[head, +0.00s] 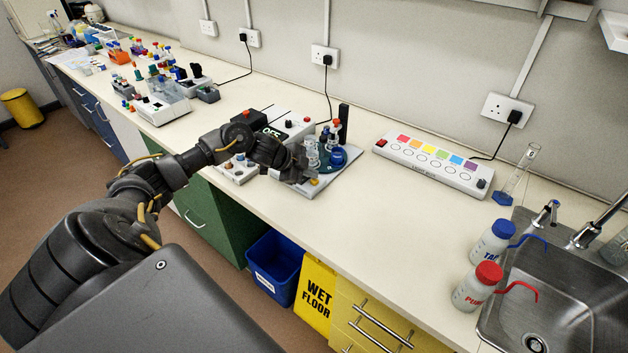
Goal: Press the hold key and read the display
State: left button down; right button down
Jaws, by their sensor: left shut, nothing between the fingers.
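A bench instrument (290,126) with a dark display (272,132) stands at mid-bench. The display shows small pale-green characters, partly behind my left arm and too small to read surely. My left gripper (303,174) is shut and empty. It is over the near part of a grey base plate (338,177), close to a small yellow round spot (314,182). I cannot tell whether it touches anything. I cannot make out which key is the hold key. My right gripper is not in view.
Blue-topped glassware (338,156) and a dark post (343,120) stand beside my left gripper. A strip with coloured squares (432,163) lies to the right. Wash bottles (477,286) stand by the sink (560,318). The front bench right of centre is clear.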

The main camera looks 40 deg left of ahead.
aim_at(311, 184)
pick_arm(q)
jog(key=shift+f, duration=0.5)
jog(key=shift+r, duration=0.15)
dwell(0.3)
jog(key=shift+r+p, duration=0.75)
jog(key=shift+r, duration=0.05)
notch_tip(311, 184, up, 6)
jog(key=p, duration=0.6)
dwell(0.4)
